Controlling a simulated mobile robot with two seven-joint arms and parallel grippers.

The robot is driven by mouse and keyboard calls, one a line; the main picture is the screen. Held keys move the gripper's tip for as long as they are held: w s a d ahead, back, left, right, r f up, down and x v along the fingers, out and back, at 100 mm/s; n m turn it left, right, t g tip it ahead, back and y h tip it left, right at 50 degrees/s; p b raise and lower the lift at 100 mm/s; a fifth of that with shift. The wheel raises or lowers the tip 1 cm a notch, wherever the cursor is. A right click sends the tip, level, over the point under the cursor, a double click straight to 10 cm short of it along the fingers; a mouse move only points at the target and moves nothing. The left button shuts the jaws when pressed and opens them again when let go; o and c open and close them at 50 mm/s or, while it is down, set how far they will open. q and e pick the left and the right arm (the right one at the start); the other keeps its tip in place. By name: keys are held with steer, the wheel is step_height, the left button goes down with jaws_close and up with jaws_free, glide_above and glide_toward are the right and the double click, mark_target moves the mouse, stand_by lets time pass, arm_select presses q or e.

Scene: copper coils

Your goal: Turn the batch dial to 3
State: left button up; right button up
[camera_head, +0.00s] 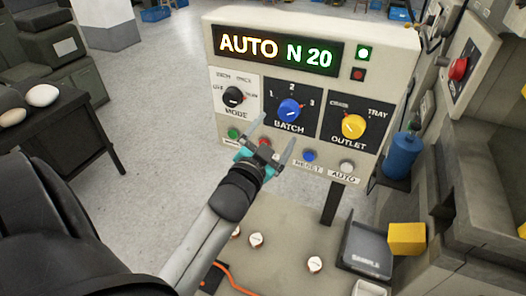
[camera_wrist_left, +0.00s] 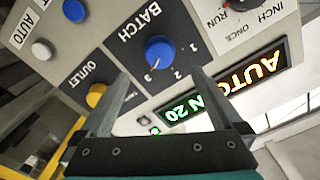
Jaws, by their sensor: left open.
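The batch dial (camera_head: 289,110) is a blue round knob in the middle of the upright control panel (camera_head: 210,50), with marks 1, 2 and 3 around its upper side. In the left wrist view the blue dial (camera_wrist_left: 160,50) appears turned over, and its white pointer line seems to aim toward the 3. My left gripper (camera_head: 272,136) is open and empty, below and in front of the dial. In the wrist view its two fingers (camera_wrist_left: 158,73) reach toward the panel, one on each side of the dial, apparently apart from it. My right gripper is not in view.
The black mode knob (camera_head: 233,97) is left of the dial and the yellow outlet knob (camera_head: 353,126) is right. Several push buttons line the panel's lower edge. The lit display (camera_head: 277,48) reads AUTO N 20. A blue cylinder (camera_head: 402,155) stands at right.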

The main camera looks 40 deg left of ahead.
arm_select(q)
steer(key=v, duration=0.6)
steer(key=shift+s+b, duration=0.35)
steer(key=shift+b, duration=0.1)
steer(key=shift+d, duration=0.1)
